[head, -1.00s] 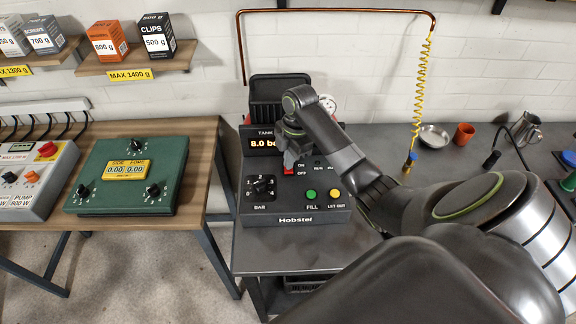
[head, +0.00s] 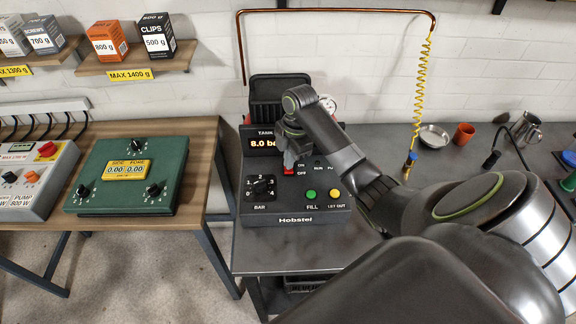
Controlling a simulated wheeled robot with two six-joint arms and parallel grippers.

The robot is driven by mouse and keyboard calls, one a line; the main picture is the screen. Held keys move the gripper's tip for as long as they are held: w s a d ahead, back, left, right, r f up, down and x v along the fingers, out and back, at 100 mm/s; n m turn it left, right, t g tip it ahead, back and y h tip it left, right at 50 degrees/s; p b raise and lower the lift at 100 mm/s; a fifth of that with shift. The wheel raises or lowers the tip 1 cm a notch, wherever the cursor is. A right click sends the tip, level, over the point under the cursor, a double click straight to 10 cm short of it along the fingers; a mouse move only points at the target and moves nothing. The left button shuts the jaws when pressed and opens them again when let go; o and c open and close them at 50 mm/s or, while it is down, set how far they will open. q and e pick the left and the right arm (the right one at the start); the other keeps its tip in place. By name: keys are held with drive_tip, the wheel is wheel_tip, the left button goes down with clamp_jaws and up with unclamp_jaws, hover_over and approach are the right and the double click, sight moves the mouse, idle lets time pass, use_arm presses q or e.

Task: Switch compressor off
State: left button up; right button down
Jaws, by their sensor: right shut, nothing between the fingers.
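The compressor (head: 293,217) is a dark box marked Hobstel on the grey bench. Its tank display (head: 262,143) reads about 8.0 ba, the rest covered by my gripper. A red switch (head: 289,170) sits beside the ON and OFF labels, partly hidden by my gripper. A black bar knob (head: 263,187), a green fill button (head: 311,195) and a yellow let-out button (head: 334,194) are on the panel. My right gripper (head: 290,163) is shut and empty, pointing down at the red switch; whether it touches is unclear. My left gripper is not in view.
A green control box (head: 128,176) and a grey pump unit (head: 35,180) stand on the wooden table at left. A yellow coiled hose (head: 420,90) hangs at right. A bowl (head: 434,137), an orange cup (head: 464,134) and a metal jug (head: 527,128) stand farther right.

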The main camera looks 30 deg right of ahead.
drive_tip(key=shift+f+b, duration=0.45)
drive_tip(key=shift+f, duration=0.4)
idle(0.4)
wheel_tip(320, 180, up, 7)
drive_tip(key=p, duration=0.8)
idle(0.5)
drive_tip(key=shift+s+f, duration=0.1)
